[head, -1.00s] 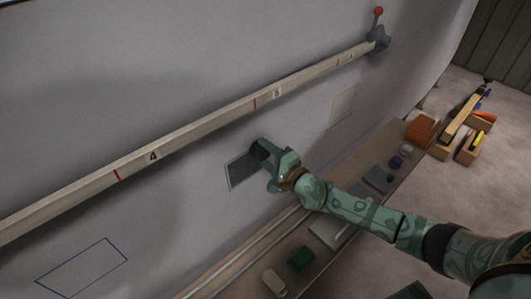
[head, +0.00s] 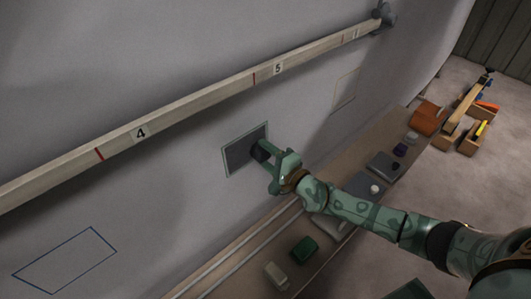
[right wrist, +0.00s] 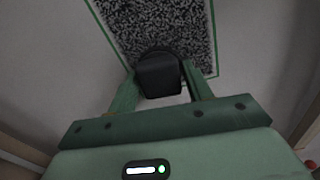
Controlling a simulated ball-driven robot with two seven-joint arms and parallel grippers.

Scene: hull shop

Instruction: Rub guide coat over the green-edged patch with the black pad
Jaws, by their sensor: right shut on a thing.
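The green-edged patch (head: 240,150) is on the pale hull wall, below the long numbered batten. Its face is dark and speckled in the head view and in the right wrist view (right wrist: 140,22), where the thin green border shows. My right gripper (head: 269,166) is shut on the black pad (head: 259,151). The pad lies at the patch's lower right part, near the lower edge, and seems to touch the surface. In the right wrist view the pad (right wrist: 160,76) sits between both fingers and hides a bit of the patch. My left gripper is not in view.
The batten (head: 200,113) runs diagonally above the patch. A blue-edged outline (head: 65,260) is at lower left and a pale yellowish outline (head: 346,89) at right. Below, a bench (head: 235,262) holds a green block (head: 303,250), a pale block (head: 276,275) and other items.

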